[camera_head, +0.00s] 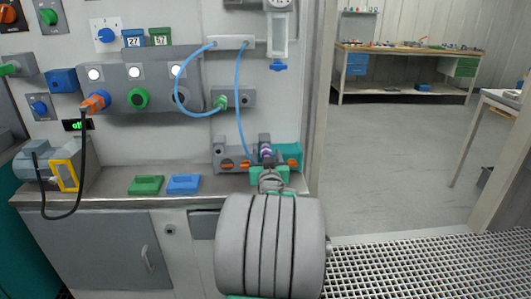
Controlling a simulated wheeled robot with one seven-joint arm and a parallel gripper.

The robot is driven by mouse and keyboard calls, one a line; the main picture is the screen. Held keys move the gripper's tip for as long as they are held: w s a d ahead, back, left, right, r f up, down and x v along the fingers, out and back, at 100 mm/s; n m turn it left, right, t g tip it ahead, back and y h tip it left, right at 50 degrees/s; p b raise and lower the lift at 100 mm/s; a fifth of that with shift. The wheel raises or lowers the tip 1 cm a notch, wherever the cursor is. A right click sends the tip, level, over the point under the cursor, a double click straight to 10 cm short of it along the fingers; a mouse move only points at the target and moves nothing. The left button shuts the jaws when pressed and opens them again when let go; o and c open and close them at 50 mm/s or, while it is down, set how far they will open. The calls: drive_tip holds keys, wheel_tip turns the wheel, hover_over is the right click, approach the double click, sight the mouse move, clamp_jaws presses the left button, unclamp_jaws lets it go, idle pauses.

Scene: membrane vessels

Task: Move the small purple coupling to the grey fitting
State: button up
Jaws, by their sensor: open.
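The small purple coupling (265,149) shows as a purple and pale banded piece in front of the low grey manifold at the right end of the bench. My gripper (266,161) is open, at the end of my grey arm, and lies right in front of the coupling in this view. Whether the fingers stand around the coupling or touch it cannot be told. A grey fitting block (246,97) with a dark port sits on the wall panel, above the manifold; whether this is the task's grey fitting is unclear. My arm hides part of the manifold and bench edge.
The manifold (219,155) has orange valves. A blue hose (239,90) hangs close left of my gripper; another loops to a green connector (221,103). A green tray (146,185) and blue tray (184,184) lie on the bench. Open floor (390,150) extends right.

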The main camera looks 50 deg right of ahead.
drive_tip(key=shift+c, duration=0.3)
clamp_jaws()
idle(0.3)
idle(0.4)
drive_tip(key=v, duration=0.6)
drive_tip(key=shift+b, duration=0.4)
idle(0.6)
drive_tip(key=w+a+f+n+t+y, duration=0.25)
drive_tip(key=w+a, duration=0.25)
drive_tip(key=a, duration=0.6)
drive_tip(key=w+a+f+n+t+y, duration=0.1)
drive_tip(key=w+a+f+n+y, duration=0.2)
drive_tip(key=a, duration=0.8)
drive_tip(key=w+a+f+n+t+y, duration=0.2)
drive_tip(key=w+a+f+y, duration=0.15)
drive_tip(key=w+a, duration=0.45)
drive_tip(key=s+a+f+n+y, duration=0.1)
drive_tip(key=s+a+n+y, duration=0.1)
drive_tip(key=a, duration=1.2)
drive_tip(key=s+y, duration=0.1)
drive_tip(key=y, duration=0.1)
drive_tip(key=shift+a+f+t+y, duration=0.3)
drive_tip(key=shift+f+t, duration=0.05)
